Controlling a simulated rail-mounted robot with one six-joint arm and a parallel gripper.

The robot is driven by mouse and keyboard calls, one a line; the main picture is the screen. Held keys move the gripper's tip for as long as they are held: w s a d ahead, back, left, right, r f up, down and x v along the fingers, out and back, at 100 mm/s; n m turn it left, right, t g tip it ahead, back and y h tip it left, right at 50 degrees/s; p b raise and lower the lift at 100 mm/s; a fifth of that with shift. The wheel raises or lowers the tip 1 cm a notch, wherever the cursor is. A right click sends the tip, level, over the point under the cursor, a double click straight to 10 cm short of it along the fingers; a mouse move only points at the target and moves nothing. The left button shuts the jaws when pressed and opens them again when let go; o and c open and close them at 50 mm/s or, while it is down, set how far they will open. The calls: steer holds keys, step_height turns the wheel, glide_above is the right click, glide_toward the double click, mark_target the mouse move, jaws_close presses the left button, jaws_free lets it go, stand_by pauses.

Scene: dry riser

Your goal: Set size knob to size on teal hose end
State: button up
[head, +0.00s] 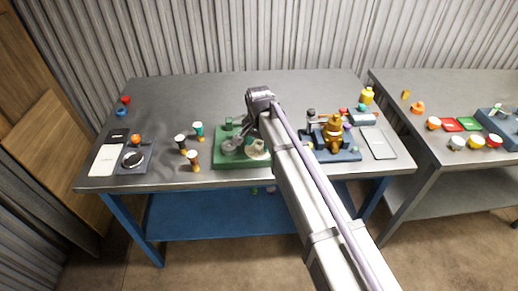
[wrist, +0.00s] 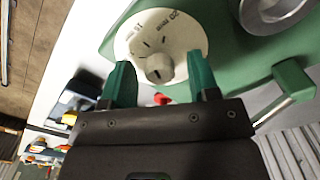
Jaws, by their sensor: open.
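The size knob (wrist: 158,68) is a small cream knob on a round cream dial (wrist: 150,35) with dark marks and partly readable lettering. The dial is on a green fixture (wrist: 228,50), and in the head view it shows as a pale disc (head: 257,150) on the green base (head: 228,160). My gripper (wrist: 160,62) is open, with its teal fingers at either side of the knob in the wrist view; I cannot tell whether they touch it. A teal-topped hose end (head: 198,129) stands upright on the table, left of the green fixture. Its size marking is too small to read.
Two other upright hose ends, white-topped (head: 181,140) and brown (head: 193,160), stand near the teal one. A blue fixture with a brass part (head: 334,132) stands right of my arm.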

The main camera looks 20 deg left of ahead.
steer(key=shift+r, duration=0.1)
steer(key=shift+c, duration=0.4)
steer(key=c, duration=0.8)
steer(key=shift+c, duration=0.2)
steer(key=shift+n, duration=0.3)
steer(key=n, duration=1.4)
